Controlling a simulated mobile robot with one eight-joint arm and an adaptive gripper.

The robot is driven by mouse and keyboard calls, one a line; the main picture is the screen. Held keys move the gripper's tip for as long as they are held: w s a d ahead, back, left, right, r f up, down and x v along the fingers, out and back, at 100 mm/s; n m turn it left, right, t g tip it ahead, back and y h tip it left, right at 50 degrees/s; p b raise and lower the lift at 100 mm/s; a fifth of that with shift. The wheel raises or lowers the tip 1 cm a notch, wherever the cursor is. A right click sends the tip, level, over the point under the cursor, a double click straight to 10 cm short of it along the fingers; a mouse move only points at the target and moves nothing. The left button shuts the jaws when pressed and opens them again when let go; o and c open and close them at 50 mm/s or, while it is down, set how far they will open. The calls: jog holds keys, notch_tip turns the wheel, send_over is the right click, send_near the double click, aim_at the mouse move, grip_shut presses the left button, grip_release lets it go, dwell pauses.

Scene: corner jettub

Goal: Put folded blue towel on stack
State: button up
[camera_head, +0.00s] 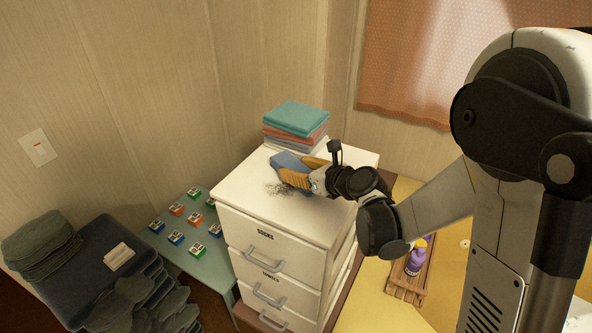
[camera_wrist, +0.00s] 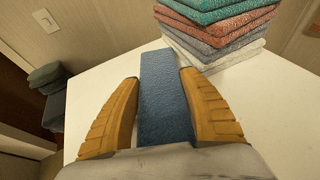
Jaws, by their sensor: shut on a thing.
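The folded blue towel (camera_head: 287,162) is between the orange fingers of my gripper (camera_head: 294,172), over the top of a white drawer cabinet. In the wrist view the blue towel (camera_wrist: 162,95) stands upright on edge between the two fingers, and my gripper (camera_wrist: 160,115) is shut on it. The towel stack (camera_head: 297,122) sits on the back of the cabinet top, behind my gripper. It has a teal towel on top, with reddish, grey and white ones below. In the wrist view the stack (camera_wrist: 220,30) is ahead and to the right. The towel's lower edge is hidden by my gripper.
The white cabinet top (camera_head: 330,221) is bare in front of the stack. A green table (camera_head: 182,258) with several small coloured boxes stands to the left. Dark folded cloths (camera_head: 42,243) lie at far left. A wooden tray (camera_head: 397,283) with a purple bottle (camera_head: 415,262) is at right.

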jog(key=shift+s+r, duration=0.1)
jog(key=shift+s, duration=0.05)
jog(key=o, duration=1.2)
